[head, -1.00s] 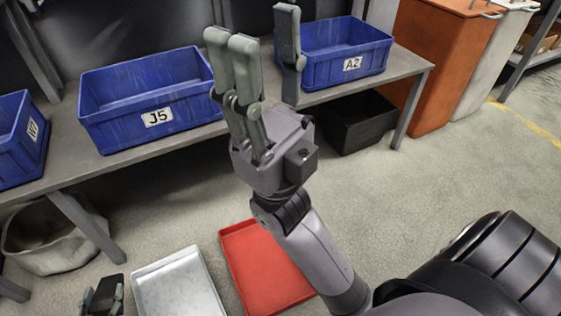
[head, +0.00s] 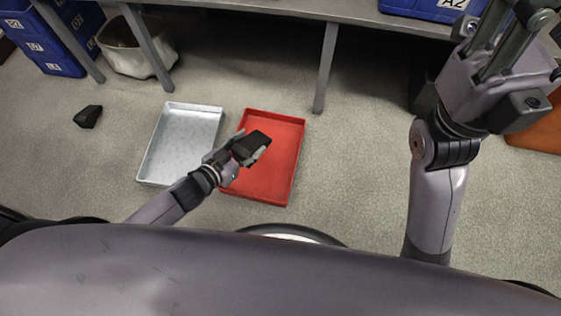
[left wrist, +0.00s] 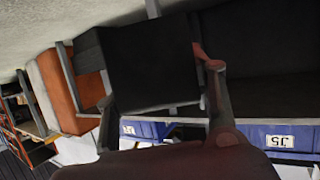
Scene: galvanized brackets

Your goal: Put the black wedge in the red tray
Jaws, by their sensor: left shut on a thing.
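A black wedge (head: 253,142) is held in my left gripper (head: 246,150), which is shut on it. In the head view it lies over the upper middle of the red tray (head: 283,188); I cannot tell how high above the tray floor it is. In the left wrist view the wedge (left wrist: 155,62) fills the space between the fingers. The gripper and wedge hide part of the tray's left side; the rest of it looks empty. My right gripper (head: 510,35) is raised at the upper right, its fingers spread apart with nothing between them and partly cut by the frame.
An empty pale metal tray (head: 183,140) stands just left of the red tray. Another dark angular block (head: 88,116) lies on the floor farther left. A bench (head: 300,10) with blue bins (head: 425,8) runs behind. The floor right of the red tray is clear.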

